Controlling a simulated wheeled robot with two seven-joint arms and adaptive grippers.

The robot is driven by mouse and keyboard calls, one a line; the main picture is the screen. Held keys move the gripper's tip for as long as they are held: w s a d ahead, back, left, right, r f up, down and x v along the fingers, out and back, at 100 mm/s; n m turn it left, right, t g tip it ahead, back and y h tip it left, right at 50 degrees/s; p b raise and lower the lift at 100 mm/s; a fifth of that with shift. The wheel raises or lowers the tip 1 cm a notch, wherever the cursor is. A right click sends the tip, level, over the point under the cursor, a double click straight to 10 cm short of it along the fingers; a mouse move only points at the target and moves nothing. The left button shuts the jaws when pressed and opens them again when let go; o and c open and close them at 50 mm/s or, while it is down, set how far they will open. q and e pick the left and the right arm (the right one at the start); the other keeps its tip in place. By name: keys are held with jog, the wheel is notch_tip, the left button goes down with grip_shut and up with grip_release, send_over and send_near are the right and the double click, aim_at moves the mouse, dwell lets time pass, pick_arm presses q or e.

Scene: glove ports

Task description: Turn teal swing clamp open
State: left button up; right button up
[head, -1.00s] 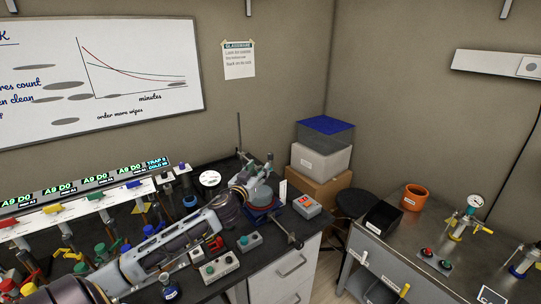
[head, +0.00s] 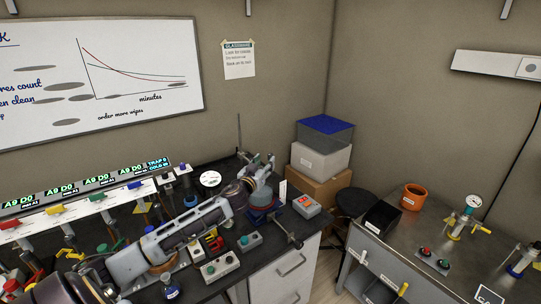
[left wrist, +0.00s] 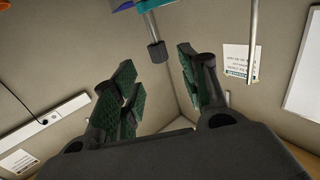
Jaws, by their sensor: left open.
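My left gripper (head: 263,160) is at the back of the dark bench, beside a thin upright rod, with its arm reaching in from the lower left. In the left wrist view its two green-padded fingers (left wrist: 157,82) are apart, with nothing gripped between them. A teal part (left wrist: 150,4), probably the swing clamp, shows at the top edge of that view, cut off by the frame. A dark knob on a metal stem (left wrist: 157,52) hangs from it, just beyond and between the fingertips. In the head view I cannot make out the clamp by the gripper. My right gripper is not in view.
The thin metal rod (left wrist: 253,40) stands upright right of the fingers. Stacked boxes (head: 322,160) stand behind. A row of coloured-handled valves (head: 95,205) is at left.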

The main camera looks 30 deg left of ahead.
aim_at(269, 157)
pick_arm(q)
jog(key=shift+w+a+p, duration=0.25)
jog(key=shift+w+p, duration=0.05)
jog(key=shift+w, duration=0.75)
jog(key=shift+w+a+p, duration=0.2)
jog(key=shift+w+p, duration=0.05)
jog(key=shift+w, duration=0.75)
jog(key=shift+w+a+p, duration=0.15)
jog(key=shift+w+p, duration=0.05)
jog(key=shift+w, duration=0.6)
jog(key=shift+w+a+p, duration=0.1)
jog(key=shift+w+p, duration=0.1)
jog(key=shift+w, duration=0.55)
jog(key=shift+c, duration=0.3)
grip_shut()
